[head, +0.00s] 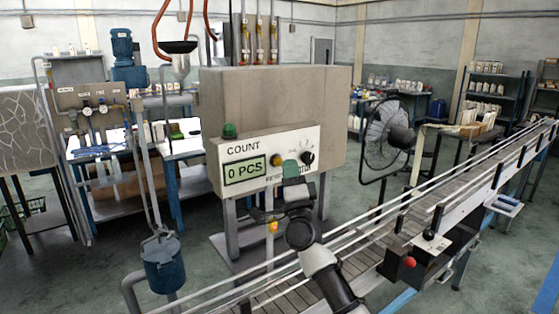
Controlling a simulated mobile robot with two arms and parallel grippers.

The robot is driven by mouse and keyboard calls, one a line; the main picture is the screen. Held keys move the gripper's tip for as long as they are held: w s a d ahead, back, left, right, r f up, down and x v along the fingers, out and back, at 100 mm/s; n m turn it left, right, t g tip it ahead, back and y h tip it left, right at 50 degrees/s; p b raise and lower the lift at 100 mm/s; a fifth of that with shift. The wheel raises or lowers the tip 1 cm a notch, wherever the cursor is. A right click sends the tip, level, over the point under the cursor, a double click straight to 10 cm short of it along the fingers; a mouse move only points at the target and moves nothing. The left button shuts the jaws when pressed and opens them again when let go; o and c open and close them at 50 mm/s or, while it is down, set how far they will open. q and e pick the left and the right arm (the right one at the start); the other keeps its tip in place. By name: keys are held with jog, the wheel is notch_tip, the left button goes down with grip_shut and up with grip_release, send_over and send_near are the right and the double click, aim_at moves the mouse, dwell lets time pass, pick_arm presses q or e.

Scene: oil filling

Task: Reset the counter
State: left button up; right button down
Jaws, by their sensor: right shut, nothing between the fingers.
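The counter box (270,100) is a grey cabinet on legs behind the conveyor. Its white panel is labelled COUNT, and the green display (245,170) reads 0 PCS. A yellow button (277,160) and a black knob (308,157) are on the panel. A green lamp or button (230,131) sits above the label. My right gripper (291,175) is shut and empty, raised in front of the lower panel. It partly covers the lettering beginning RESE and whatever lies behind it. I cannot tell whether it touches the panel. My left gripper is not in view.
A conveyor (385,235) with metal rails runs from the lower left to the far right, in front of the counter. A red button (409,262) is on its near side. A large fan (388,138) stands behind it. A blue bucket (165,265) is at lower left.

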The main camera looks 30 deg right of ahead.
jog(key=shift+h, duration=0.3)
jog(key=shift+s+d+p, duration=0.15)
jog(key=shift+s+p, duration=0.55)
jog(key=shift+s, duration=0.55)
jog(key=shift+s+d+p, duration=0.1)
jog(key=shift+s+p, duration=0.55)
jog(key=shift+s, duration=0.6)
